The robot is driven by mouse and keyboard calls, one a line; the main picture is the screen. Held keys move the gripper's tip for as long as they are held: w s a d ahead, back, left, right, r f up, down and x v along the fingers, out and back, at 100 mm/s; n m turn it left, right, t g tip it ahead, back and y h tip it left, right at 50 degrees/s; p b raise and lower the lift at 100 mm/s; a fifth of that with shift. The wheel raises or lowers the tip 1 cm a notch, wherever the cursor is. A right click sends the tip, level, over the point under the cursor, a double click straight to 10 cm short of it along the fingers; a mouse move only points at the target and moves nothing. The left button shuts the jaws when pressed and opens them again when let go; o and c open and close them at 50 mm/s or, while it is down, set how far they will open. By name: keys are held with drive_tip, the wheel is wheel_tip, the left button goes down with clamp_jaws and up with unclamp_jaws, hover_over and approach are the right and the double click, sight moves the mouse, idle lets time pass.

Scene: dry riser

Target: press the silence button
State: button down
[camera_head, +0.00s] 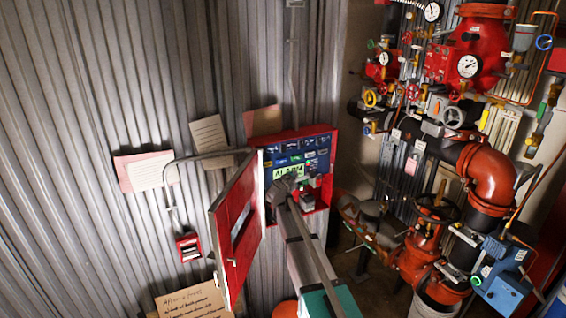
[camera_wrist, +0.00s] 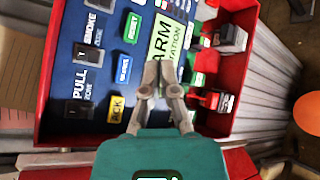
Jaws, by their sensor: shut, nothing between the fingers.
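The alarm panel is a red open box with a dark blue face (camera_head: 298,153), mounted on the corrugated wall; its face (camera_wrist: 78,60) also fills the upper left of the wrist view. In the wrist view a blue button (camera_wrist: 123,68) with small white lettering, apparently the silence button, sits between a green RESET button (camera_wrist: 132,28) and a yellow ACK button (camera_wrist: 116,108). My gripper (camera_wrist: 159,70) is shut and empty, its tips in front of the panel, right of the blue button in the picture. In the head view my gripper (camera_head: 282,186) hides the panel's lower left; contact cannot be told.
The red panel door (camera_head: 237,225) hangs open to the left of my arm. Pull and smoke zone switches (camera_wrist: 75,110) stand out from the panel's face. Red pipes and valves (camera_head: 487,175) crowd the right side. Paper notes (camera_head: 147,171) hang on the wall.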

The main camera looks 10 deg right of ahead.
sight(284, 162)
drive_tip(key=shift+w+a, duration=0.45)
drive_tip(key=shift+w, duration=0.95)
drive_tip(key=shift+w+a, duration=0.45)
drive_tip(key=shift+w, duration=0.9)
drive_tip(key=shift+w+a, duration=0.45)
drive_tip(key=shift+w, duration=0.95)
drive_tip(key=shift+w+a, duration=0.3)
drive_tip(key=shift+w, duration=0.55)
drive_tip(key=shift+s+d, duration=0.3)
drive_tip(key=shift+s, duration=0.6)
drive_tip(key=shift+s, duration=0.15)
drive_tip(key=shift+s+d, duration=0.25)
drive_tip(key=shift+s, duration=0.5)
drive_tip(key=shift+s+d, duration=0.3)
drive_tip(key=shift+s, duration=0.45)
drive_tip(key=shift+s+d, duration=0.25)
drive_tip(key=shift+s, duration=0.5)
